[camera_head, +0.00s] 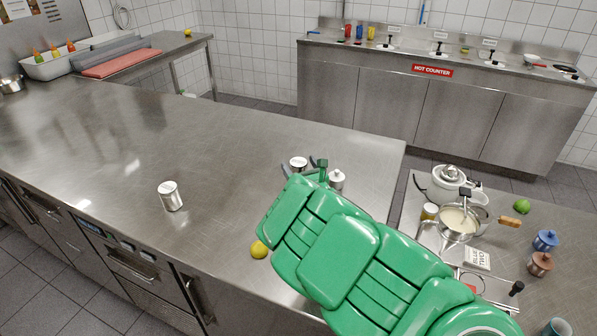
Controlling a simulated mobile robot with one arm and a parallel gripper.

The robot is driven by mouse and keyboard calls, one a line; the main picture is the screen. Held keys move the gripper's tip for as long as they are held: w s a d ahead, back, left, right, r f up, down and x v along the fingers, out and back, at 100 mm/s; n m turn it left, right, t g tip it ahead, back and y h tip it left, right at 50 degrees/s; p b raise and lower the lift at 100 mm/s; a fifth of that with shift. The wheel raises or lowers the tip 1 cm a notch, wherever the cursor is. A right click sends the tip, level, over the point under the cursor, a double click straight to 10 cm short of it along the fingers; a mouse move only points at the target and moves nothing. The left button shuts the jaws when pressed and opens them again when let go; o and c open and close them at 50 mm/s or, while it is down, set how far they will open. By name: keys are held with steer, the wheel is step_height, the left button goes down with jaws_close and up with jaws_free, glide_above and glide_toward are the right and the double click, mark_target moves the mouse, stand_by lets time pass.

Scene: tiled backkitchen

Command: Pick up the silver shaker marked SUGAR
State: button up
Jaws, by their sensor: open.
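A silver shaker (171,197) stands alone on the steel counter, left of my gripper. A second silver shaker (298,163) stands just beyond my gripper, its lower part hidden. A third silver one (337,180) stands right behind my green arm, partly hidden. Their markings are too small to read, so I cannot tell which says SUGAR. My gripper (304,171) reaches over the counter with its jaws open, one dark finger on each side of the second shaker's image. I cannot tell whether that shaker is between the fingers or beyond them.
The counter (90,150) is clear to the left. At right, a lower surface holds a pot (459,237) and several jars. A hot counter (395,95) stands behind.

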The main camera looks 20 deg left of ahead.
steer(key=shift+w, duration=0.1)
steer(key=c, duration=1.4)
steer(key=shift+o, duration=0.2)
steer(key=shift+r, duration=0.1)
